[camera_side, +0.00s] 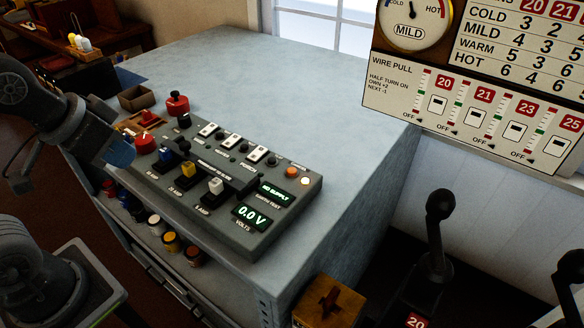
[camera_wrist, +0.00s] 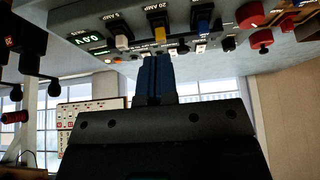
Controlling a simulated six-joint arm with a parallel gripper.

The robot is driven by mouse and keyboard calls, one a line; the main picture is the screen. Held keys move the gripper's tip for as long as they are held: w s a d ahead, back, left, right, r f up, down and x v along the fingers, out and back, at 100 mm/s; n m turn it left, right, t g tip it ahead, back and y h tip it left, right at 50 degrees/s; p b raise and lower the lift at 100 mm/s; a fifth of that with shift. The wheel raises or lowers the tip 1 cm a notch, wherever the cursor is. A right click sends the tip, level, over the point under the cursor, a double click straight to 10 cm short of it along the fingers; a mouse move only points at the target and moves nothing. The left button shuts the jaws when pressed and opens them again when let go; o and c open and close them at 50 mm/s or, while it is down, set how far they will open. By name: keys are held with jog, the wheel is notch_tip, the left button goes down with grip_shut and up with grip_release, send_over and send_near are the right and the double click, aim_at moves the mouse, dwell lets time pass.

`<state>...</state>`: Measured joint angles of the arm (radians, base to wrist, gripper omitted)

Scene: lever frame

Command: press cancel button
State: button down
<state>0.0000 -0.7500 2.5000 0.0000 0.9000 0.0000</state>
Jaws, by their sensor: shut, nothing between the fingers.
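A grey control panel (camera_side: 225,205) lies on the bench, with several switches, knobs, lit displays and small buttons. At its far right corner are a small dark button (camera_side: 272,160), an orange button (camera_side: 291,170) and a pale lit one (camera_side: 305,181). Their labels are too small to read, so I cannot tell which is cancel. My gripper (camera_side: 120,152) is left of the panel, apart from these buttons. In the wrist view its blue fingers (camera_wrist: 155,70) are together and empty, with the panel (camera_wrist: 140,15) across the top. The fingers hide part of the panel's far side there.
Red knobs (camera_side: 177,104) and a small open brown box (camera_side: 136,97) stand at the panel's left end. Jars (camera_side: 172,242) stand on a shelf below the front edge. A wooden box (camera_side: 328,303) and black levers (camera_side: 436,235) are at right. The bench behind the panel is clear.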

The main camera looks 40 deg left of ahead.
jog(key=m+t+y, duration=0.1)
jog(key=m+t, duration=0.3)
jog(key=m, duration=0.4)
send_over(294, 172)
jog(key=shift+r, duration=0.35)
jog(key=shift+f, duration=0.1)
jog(key=shift+f, duration=4.3)
jog(key=shift+f, duration=0.15)
jog(key=shift+f, duration=0.25)
